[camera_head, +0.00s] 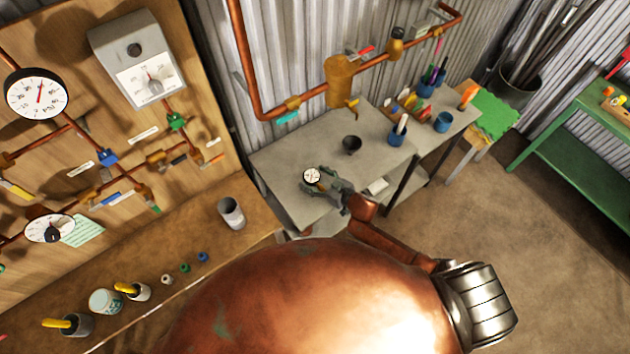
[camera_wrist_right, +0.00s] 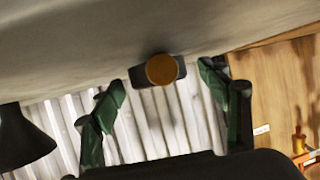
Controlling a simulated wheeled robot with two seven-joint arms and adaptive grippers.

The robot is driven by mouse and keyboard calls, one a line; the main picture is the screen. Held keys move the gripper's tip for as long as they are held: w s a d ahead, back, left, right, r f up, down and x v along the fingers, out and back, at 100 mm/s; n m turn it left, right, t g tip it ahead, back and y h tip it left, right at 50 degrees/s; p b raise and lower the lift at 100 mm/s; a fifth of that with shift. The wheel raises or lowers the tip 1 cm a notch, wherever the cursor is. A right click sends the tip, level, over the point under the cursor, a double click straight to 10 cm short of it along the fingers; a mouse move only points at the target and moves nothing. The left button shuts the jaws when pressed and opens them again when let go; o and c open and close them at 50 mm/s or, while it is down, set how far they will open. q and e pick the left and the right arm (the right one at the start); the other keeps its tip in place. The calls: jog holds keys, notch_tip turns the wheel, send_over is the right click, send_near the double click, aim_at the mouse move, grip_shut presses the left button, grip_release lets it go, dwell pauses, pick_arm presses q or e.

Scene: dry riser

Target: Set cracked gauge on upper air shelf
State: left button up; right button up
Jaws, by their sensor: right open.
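A small round gauge (camera_head: 312,176) with a white dial and dark rim rests on the upper grey metal shelf (camera_head: 290,155), near its front edge. My right gripper (camera_head: 328,187) is just beside the gauge, on its right, low over the shelf. In the right wrist view its green fingers (camera_wrist_right: 163,88) are spread apart. A brass-coloured disc on a dark body (camera_wrist_right: 162,69), seemingly the gauge from another side, shows between and just past the fingertips. Whether the fingers touch it is unclear. My left gripper is not in view.
A dark cup (camera_head: 352,145) stands on the shelf behind the gauge; blue holders (camera_head: 397,134) stand further right. A copper pipe (camera_head: 255,90) runs along the wall. The wooden gauge board (camera_head: 95,130) and a metal cup (camera_head: 231,213) are at left.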

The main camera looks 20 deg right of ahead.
jog(key=c, duration=1.5)
jog(key=shift+c, duration=0.2)
jog(key=shift+r, duration=0.1)
